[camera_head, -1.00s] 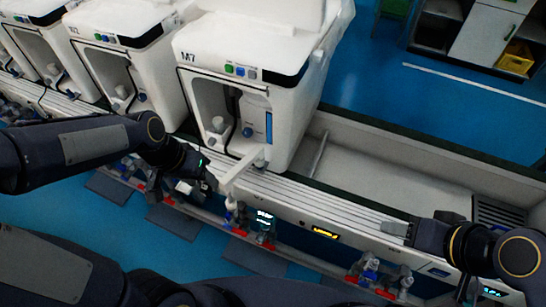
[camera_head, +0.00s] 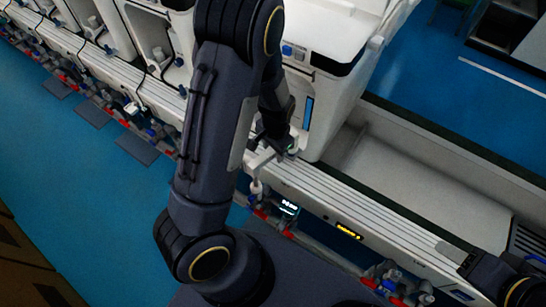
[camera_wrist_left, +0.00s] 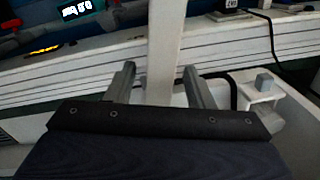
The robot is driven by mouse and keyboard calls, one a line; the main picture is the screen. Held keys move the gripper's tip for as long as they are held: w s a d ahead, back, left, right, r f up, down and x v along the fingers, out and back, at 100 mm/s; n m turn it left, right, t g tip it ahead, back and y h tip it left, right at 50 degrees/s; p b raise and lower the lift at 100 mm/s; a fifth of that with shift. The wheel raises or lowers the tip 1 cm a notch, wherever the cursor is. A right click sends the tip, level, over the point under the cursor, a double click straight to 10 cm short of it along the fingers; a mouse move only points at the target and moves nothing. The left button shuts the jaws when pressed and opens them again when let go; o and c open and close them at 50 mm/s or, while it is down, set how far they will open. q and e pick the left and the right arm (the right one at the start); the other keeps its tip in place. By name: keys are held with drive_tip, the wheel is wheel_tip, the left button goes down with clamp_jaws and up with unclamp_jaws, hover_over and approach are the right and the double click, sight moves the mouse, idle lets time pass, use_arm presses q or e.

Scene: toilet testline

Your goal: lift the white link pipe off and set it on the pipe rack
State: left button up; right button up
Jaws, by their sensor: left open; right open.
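The white link pipe (camera_head: 258,163) juts out from the front of the near white toilet unit (camera_head: 330,80), over the rail of the line. My left gripper (camera_head: 280,143) is at the pipe, partly hidden by its own arm. In the left wrist view the white pipe (camera_wrist_left: 166,50) runs between the two open fingers of my left gripper (camera_wrist_left: 160,82), with a gap on each side. My right gripper (camera_head: 450,251) is at the lower right by the rail, apart from the pipe; its fingers show small. I cannot pick out the pipe rack.
The ribbed rail (camera_head: 330,205) runs along the line's front, with valves and red fittings (camera_head: 385,282) below it. A lit display (camera_head: 289,207) sits under the pipe. An empty pale trough (camera_head: 430,185) lies right of the unit. More toilet units stand at upper left.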

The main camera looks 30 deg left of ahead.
use_arm(q)
drive_tip(key=shift+f, duration=0.75)
clamp_jaws()
